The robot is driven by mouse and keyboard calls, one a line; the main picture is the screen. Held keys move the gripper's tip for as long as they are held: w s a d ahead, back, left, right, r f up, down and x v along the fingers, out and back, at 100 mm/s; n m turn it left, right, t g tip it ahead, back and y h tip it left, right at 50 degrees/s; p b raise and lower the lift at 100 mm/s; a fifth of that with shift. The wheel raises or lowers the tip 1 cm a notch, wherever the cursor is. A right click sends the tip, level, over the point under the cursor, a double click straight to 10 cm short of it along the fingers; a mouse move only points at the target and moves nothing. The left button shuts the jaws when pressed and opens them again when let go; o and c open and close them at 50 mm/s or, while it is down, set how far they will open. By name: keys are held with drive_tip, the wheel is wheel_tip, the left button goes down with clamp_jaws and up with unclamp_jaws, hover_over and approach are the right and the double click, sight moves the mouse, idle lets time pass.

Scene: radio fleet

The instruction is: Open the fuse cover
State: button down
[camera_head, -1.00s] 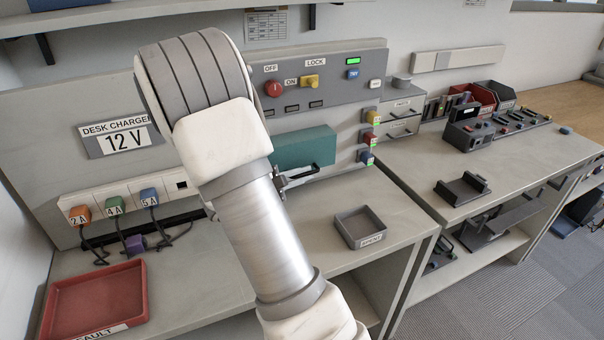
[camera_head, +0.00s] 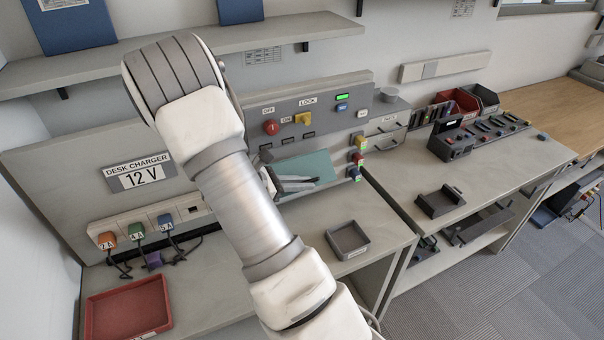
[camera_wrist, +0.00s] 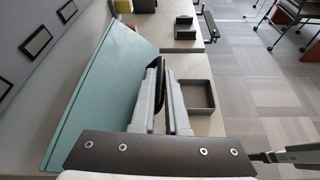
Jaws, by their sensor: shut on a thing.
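The fuse cover is a teal panel (camera_head: 308,166) below the switches on the grey charger panel. It is tilted outward, and my arm partly hides its left side. In the wrist view the cover (camera_wrist: 112,85) slants along the left of my fingers. My gripper (camera_head: 298,184) is at the cover's front edge. In the wrist view my gripper (camera_wrist: 163,80) is shut on the cover's black handle (camera_wrist: 160,78), which shows between the fingers. What lies behind the cover is hidden.
A red tray (camera_head: 128,308) sits at the left of the desk, below several colored plugs. A small grey tray (camera_head: 348,240) stands on the desk right of my arm. Colored fuses (camera_head: 358,158) line the panel's right edge. A shelf (camera_head: 200,48) runs above.

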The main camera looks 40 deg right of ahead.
sight(301, 167)
wheel_tip(301, 167, up, 3)
drive_tip(key=n+p, duration=0.1)
drive_tip(key=p, duration=0.1)
drive_tip(key=shift+w+f+g+p, duration=0.1)
drive_tip(key=shift+w+g+p, duration=0.05)
drive_tip(key=shift+g+p, duration=0.25)
drive_tip(key=r+n+p, duration=0.1)
drive_tip(key=r+g+p, duration=0.1)
drive_tip(key=shift+w+n+y+p, duration=0.3)
drive_tip(key=shift+w+n+p, duration=0.05)
drive_tip(key=shift+n, duration=0.05)
drive_tip(key=shift+w+d+r+p, duration=0.2)
drive_tip(key=shift+w+r+p, duration=0.55)
drive_tip(key=shift+r, duration=0.25)
drive_tip(key=c, duration=1.2)
unclamp_jaws()
drive_tip(key=b+v, duration=0.2)
drive_tip(key=v, duration=1.5)
drive_tip(key=shift+w+a, duration=0.2)
